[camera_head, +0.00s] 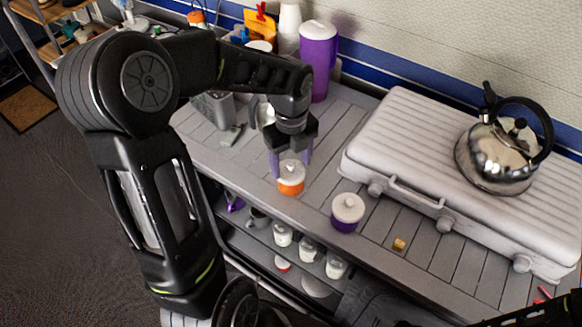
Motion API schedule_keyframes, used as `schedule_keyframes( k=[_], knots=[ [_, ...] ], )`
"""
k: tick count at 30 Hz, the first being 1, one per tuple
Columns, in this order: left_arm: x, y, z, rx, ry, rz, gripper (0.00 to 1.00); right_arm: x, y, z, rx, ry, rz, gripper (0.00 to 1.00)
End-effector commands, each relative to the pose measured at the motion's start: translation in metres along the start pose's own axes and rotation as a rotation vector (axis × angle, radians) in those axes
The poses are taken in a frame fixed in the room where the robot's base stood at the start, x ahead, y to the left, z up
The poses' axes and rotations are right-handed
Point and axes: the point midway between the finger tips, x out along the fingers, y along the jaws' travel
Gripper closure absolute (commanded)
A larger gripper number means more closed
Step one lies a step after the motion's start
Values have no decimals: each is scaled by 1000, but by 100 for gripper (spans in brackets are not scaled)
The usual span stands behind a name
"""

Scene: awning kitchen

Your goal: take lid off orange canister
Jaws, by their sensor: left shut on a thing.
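The orange canister (291,187) stands upright near the front edge of the grey slatted counter, with its white lid (291,168) on top. My left gripper (291,160) points down from above, with a finger on each side of the lid's top. It is shut on the lid's knob, which is partly hidden between the fingers. The lid appears seated on the orange body; I see no clear gap. My right gripper is not visible; only dark arm parts show at the bottom right.
A closed white grill case (420,150) bears a steel kettle (497,152). A tall purple container (318,62) stands behind. Jars (308,250) sit on the shelf below.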

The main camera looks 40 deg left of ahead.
Motion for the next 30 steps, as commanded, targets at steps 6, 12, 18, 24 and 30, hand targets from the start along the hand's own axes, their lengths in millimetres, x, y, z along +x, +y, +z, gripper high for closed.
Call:
schedule_keyframes(
  k=[6,12,18,24,30],
  knots=[
    [-5,0,0,0,-1,-2,72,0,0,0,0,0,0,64],
    [-31,-1,1,-1,-4,-5,72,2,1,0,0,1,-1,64],
    [-71,-1,1,-1,-3,-4,72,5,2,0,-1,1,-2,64],
    [-97,0,0,1,-1,-1,72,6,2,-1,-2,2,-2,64],
    [-100,0,0,1,0,0,72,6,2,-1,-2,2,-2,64]
  ],
)
